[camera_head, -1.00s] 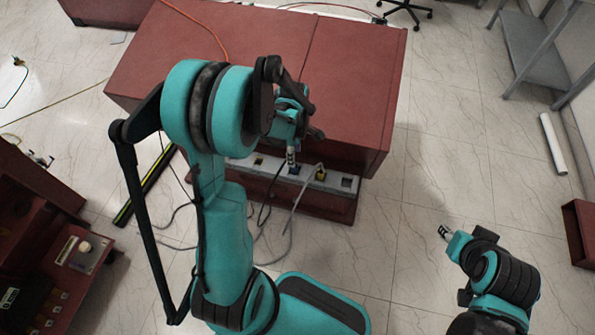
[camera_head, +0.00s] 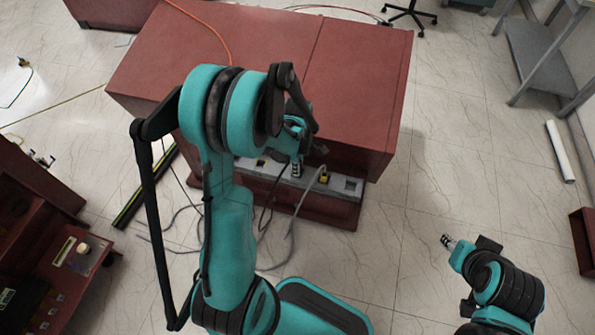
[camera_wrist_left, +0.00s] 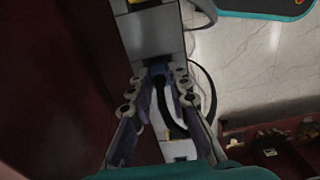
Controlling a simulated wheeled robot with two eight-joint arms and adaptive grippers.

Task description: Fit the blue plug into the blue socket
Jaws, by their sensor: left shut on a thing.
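My left gripper (camera_head: 297,170) is at the pale socket strip (camera_head: 245,166) along the front of the red cabinet. In the left wrist view its fingers (camera_wrist_left: 158,80) are shut on the blue plug (camera_wrist_left: 157,68), which shows as a small blue patch between the fingertips. A black cable (camera_wrist_left: 168,112) runs back from it between the fingers. The plug is against or very close to the strip. The blue socket is hidden under the gripper, so I cannot tell how far the plug is in. My right gripper (camera_head: 447,241) is far to the right over bare floor; its fingers are too small to judge.
A yellow plug (camera_head: 324,177) with a grey cable sits in the strip right of my left gripper. A yellow socket (camera_head: 260,162) is to its left. The red cabinet (camera_head: 250,60) stands behind.

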